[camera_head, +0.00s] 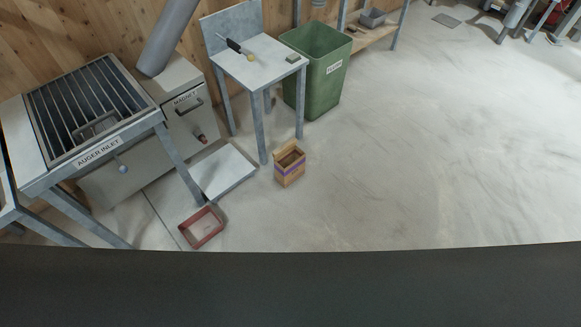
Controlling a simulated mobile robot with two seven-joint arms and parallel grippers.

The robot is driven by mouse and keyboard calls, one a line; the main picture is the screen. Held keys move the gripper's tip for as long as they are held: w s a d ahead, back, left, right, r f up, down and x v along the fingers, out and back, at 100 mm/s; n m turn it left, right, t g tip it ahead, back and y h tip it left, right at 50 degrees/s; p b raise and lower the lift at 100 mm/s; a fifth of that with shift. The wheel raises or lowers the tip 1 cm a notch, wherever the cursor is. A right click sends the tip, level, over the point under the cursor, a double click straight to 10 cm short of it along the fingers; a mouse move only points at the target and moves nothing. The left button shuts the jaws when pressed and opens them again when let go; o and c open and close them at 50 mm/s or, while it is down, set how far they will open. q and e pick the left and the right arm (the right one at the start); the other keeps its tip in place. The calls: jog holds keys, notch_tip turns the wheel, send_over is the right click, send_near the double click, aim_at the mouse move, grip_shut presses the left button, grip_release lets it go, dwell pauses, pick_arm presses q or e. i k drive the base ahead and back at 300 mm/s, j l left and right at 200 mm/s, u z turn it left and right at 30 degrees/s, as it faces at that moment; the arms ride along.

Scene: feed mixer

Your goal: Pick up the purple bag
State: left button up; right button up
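A small open-topped brown bag (289,170) with a purple band around it stands upright on the floor. It is in front of the small grey table, right of a low white platform. Its inside looks dark and I cannot tell what it holds. Neither of my grippers shows in the head view.
A red-rimmed tray (202,228) lies on the floor left of the bag. The floor to the right is clear.

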aim_at(289, 161)
jog(key=i+l+u, duration=0.1)
jog(key=u, duration=1.05)
jog(key=l+u, duration=0.7)
jog(key=l, duration=0.2)
jog(key=l+u, duration=0.2)
jog(key=l, duration=0.25)
jog(key=k+l+u, duration=0.1)
jog(key=l+u, duration=0.15)
jog(key=l, duration=0.25)
jog(key=k+l, duration=0.1)
jog(key=l, duration=0.25)
jog(key=l+u, duration=0.15)
jog(key=l, duration=0.25)
jog(key=k+l, duration=0.15)
jog(key=l, duration=0.2)
jog(key=k+l+u, duration=0.15)
jog(key=l, duration=0.2)
jog(key=k+l, duration=0.1)
jog(key=l, duration=0.25)
jog(key=k+l, duration=0.1)
jog(key=l, duration=0.25)
jog(key=k+l, duration=0.15)
jog(key=l, duration=0.2)
jog(key=k+l, duration=0.1)
jog(key=l, duration=0.3)
jog(key=k+l, duration=0.1)
jog(key=l, duration=0.25)
jog(key=k+l, duration=0.1)
jog(key=l, duration=0.25)
jog(key=u, duration=0.05)
